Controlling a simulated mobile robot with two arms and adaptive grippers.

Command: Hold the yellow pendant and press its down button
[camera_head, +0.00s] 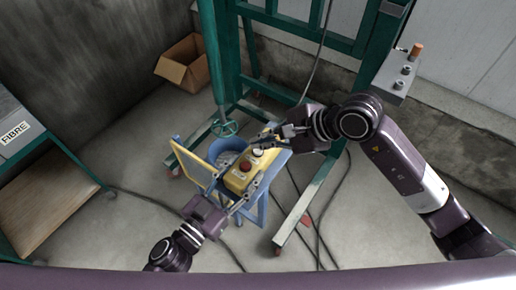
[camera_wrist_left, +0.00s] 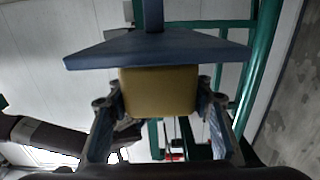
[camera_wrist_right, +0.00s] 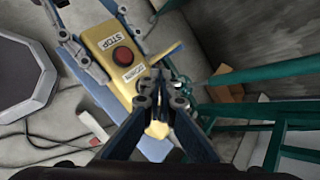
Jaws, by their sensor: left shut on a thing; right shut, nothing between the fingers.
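The yellow pendant (camera_head: 236,182) has a red button; it lies over a blue chair-like stand (camera_head: 262,206). In the right wrist view, the pendant (camera_wrist_right: 108,38) shows the red button between a STOP label and a second label that seems to read DOWN. My left gripper (camera_head: 243,188) is shut on the pendant, one finger on each side; the left wrist view shows the yellow body (camera_wrist_left: 158,92) between the fingers. My right gripper (camera_head: 266,140) is shut and empty. In the right wrist view its fingertips (camera_wrist_right: 160,100) are over the pendant's end past the second label, hiding what lies beneath. I cannot tell whether they touch.
A cardboard box (camera_head: 184,64) is at the back wall. Cables lie on the floor. A FIBRE-labelled machine (camera_head: 18,128) is at left.

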